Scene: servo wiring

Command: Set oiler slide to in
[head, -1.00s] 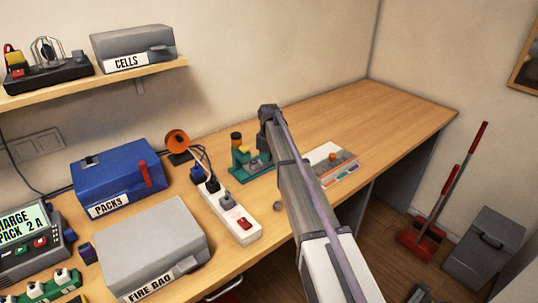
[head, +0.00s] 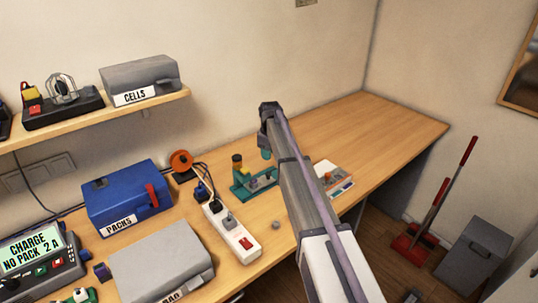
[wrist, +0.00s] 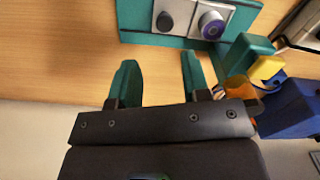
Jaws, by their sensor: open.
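The oiler is a teal device with an orange-brown bottle (head: 237,162) on a teal base (head: 245,190), on the bench left of my arm. In the wrist view its teal plate (wrist: 135,37) crosses the top and carries a grey block (wrist: 172,14) with a dark oval and a purple-ringed round part (wrist: 212,24). I cannot tell for sure which part is the slide or its setting. My gripper (wrist: 158,82) is open and empty, its teal fingers apart and short of the plate. In the head view a teal fingertip (head: 266,153) shows beside the arm, near the oiler.
A teal block (wrist: 245,50), a yellow part (wrist: 266,68) and a blue part (wrist: 290,108) are close right of the fingers. A power strip (head: 228,228) and an orange spool (head: 181,162) stand left of the oiler. A small parts tray (head: 335,178) is right. The far bench is clear.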

